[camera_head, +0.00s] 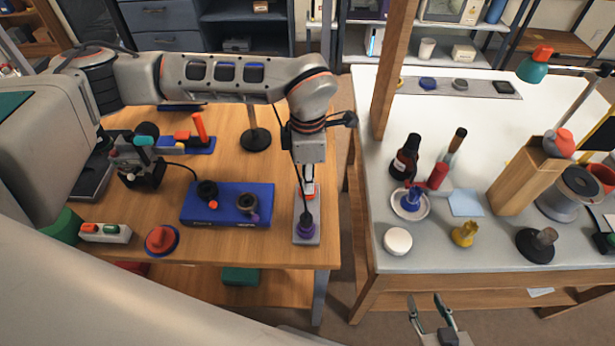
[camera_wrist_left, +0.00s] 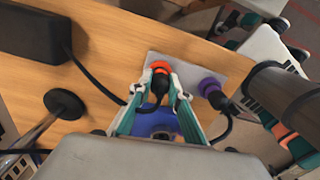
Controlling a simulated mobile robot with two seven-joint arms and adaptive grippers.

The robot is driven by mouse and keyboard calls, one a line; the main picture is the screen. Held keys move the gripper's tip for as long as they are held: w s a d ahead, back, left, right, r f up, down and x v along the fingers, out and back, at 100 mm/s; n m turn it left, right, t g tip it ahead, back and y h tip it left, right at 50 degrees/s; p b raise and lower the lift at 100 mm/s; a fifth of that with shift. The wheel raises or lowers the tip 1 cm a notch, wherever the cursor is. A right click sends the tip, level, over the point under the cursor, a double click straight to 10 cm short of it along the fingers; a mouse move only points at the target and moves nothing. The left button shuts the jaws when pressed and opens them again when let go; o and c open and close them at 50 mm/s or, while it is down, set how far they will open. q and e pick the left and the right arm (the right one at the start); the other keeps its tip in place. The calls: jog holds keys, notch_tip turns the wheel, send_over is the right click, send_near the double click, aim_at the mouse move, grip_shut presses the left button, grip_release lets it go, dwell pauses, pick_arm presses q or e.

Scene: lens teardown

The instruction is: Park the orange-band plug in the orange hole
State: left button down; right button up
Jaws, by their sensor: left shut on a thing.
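The orange-band plug (camera_wrist_left: 160,72) is black with an orange ring, and a black cable runs from it. My left gripper (camera_wrist_left: 160,92) is shut on it in the left wrist view, over the grey plate (camera_wrist_left: 190,66). The orange ring also shows in the head view (camera_head: 310,190), below my left gripper (camera_head: 308,182). I cannot tell whether the plug is down in a hole; the orange hole itself is hidden. A purple-band plug (camera_head: 306,226) stands upright on the plate's near end. My right gripper (camera_head: 437,312) is empty, its fingers apart, low at the bottom of the head view.
A blue box (camera_head: 226,214) with two black fittings on top lies left of the plate. A red button (camera_head: 161,239) and a black round-based stand (camera_head: 256,139) share the wooden table. A gap separates it from the white table (camera_head: 465,110) on the right, with bottles and other items.

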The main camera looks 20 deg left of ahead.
pick_arm(q)
jog(key=c, duration=1.8)
grip_release()
jog(key=shift+r, duration=6)
